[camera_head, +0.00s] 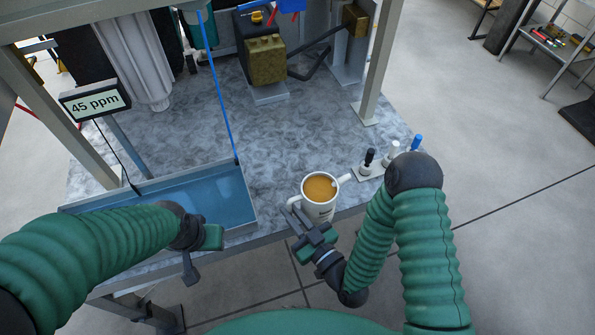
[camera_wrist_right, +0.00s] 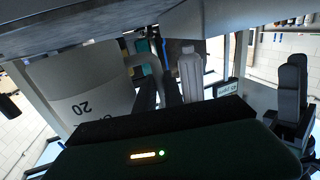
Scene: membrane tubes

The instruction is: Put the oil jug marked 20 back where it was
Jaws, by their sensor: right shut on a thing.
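The oil jug (camera_head: 319,207) is white and holds amber oil. It is upright at the front edge of the grey bench, with its spout pointing right. In the right wrist view the jug (camera_wrist_right: 82,98) shows the mark 20, turned upside down. My right gripper (camera_head: 300,220) is shut on the jug's handle at its front left side. I cannot tell whether the jug's base touches the bench. My left gripper (camera_head: 206,238) is over the front edge of the blue tray; its finger opening is not clear.
The blue tray (camera_head: 248,192) lies at the bench's front left. A 45 ppm display (camera_head: 95,101) stands at the left. Several small levers (camera_head: 370,158) stand right of the jug. A brass block (camera_head: 265,60) is at the back. The bench middle (camera_head: 300,130) is clear.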

